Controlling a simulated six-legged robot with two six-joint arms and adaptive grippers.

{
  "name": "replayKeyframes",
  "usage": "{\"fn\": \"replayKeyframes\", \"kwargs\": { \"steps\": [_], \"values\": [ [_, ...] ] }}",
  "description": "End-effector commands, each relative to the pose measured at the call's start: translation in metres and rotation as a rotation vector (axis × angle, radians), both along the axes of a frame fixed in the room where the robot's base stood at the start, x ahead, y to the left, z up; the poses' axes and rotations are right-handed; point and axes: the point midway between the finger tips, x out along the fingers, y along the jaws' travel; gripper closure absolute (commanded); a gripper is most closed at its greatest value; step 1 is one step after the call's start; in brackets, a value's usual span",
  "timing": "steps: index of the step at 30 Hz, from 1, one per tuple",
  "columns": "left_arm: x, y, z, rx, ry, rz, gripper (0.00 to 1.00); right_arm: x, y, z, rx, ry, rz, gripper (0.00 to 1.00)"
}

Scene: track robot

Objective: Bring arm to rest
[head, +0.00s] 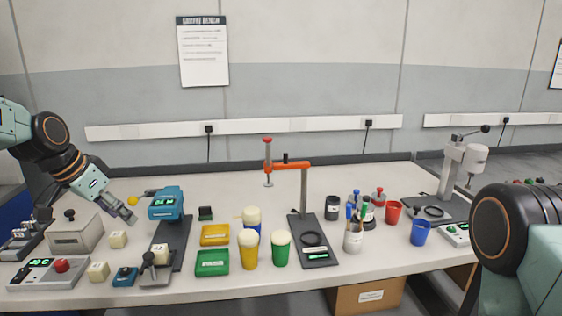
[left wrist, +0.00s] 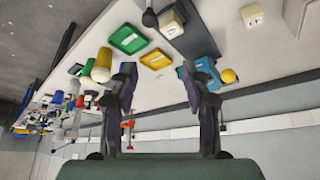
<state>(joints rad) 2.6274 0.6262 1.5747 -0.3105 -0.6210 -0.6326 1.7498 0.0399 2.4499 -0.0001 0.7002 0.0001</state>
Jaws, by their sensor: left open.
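My left gripper (head: 127,211) hangs above the left part of the white table (head: 360,255), its arm coming in from the left. In the left wrist view my left gripper (left wrist: 163,75) has its fingers spread wide, with nothing between them. Below and around it are cream blocks (head: 118,239) and a blue device with a display (head: 166,203). A yellow ball (head: 132,201) shows close to the gripper; I cannot tell whether they touch. My right arm shows at the right edge of the head view, with its gripper out of view.
Green (head: 212,263) and yellow (head: 215,235) trays, several cups and an orange-armed stand (head: 304,195) fill the middle. A grey press (head: 462,165) stands at the right. A control box with a red button (head: 47,274) lies front left. Open air is above the table.

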Motion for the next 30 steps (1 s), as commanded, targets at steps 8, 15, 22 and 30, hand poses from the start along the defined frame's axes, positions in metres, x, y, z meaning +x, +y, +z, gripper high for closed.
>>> {"fn": "replayKeyframes", "kwargs": {
  "steps": [8,15,22,30],
  "values": [
    [0.014,-0.057,-0.049,-0.153,-0.151,0.283,0.52,0.000,0.000,-0.002,0.000,0.000,0.000,0.60],
    [-0.048,-0.111,-0.164,-0.191,-0.086,0.462,0.52,0.000,0.000,-0.009,0.000,0.000,0.000,0.60],
    [-0.155,-0.142,-0.260,-0.138,0.052,0.549,0.52,0.000,0.000,-0.015,0.000,0.000,0.000,0.60],
    [-0.307,-0.160,-0.332,0.001,0.306,0.512,0.52,0.000,0.000,-0.022,0.000,0.000,0.000,0.60]
  ]
}}
